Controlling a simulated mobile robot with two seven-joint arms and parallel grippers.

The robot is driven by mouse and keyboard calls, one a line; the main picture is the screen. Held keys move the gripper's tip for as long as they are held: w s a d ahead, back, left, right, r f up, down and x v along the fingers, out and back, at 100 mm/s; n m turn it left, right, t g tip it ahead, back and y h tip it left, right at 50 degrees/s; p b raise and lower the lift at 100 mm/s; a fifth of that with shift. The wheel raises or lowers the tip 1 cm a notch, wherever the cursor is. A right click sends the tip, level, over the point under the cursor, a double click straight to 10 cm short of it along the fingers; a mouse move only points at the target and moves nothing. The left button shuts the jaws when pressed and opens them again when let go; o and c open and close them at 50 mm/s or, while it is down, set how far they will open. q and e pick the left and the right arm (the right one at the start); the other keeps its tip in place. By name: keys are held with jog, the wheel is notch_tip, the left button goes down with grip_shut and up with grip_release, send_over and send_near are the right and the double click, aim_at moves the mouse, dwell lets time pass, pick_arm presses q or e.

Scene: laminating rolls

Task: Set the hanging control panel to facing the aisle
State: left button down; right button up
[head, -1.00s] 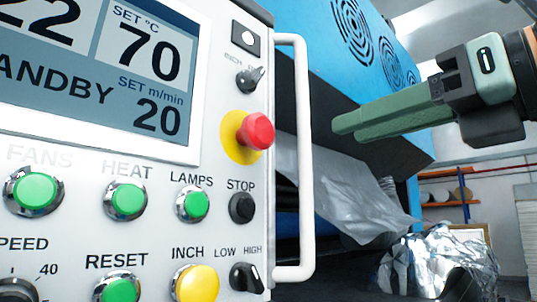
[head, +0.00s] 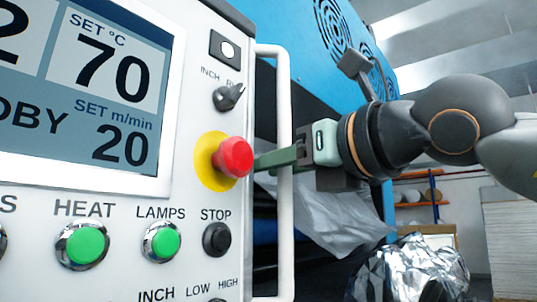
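The control panel (head: 190,200) fills the left of the head view, its face with screen and buttons turned towards me at a slant. A white vertical bar handle (head: 285,220) runs along its right edge. My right gripper (head: 272,158) reaches in from the right at the handle's upper half. Its green fingers cross the handle, and their tips are partly hidden behind the red stop button (head: 236,157). Whether the fingers are closed on the handle I cannot tell. My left gripper is not in view.
The blue machine (head: 290,35) with round vents stands behind the panel. A grey sheet (head: 335,215) hangs from it, and crumpled silver film (head: 410,270) lies at lower right. Shelves (head: 415,198) and a pale stack (head: 508,250) stand farther back.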

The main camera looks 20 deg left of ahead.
jog(key=shift+w+a, duration=0.25)
jog(key=shift+a, duration=0.2)
grip_shut()
dwell(1.2)
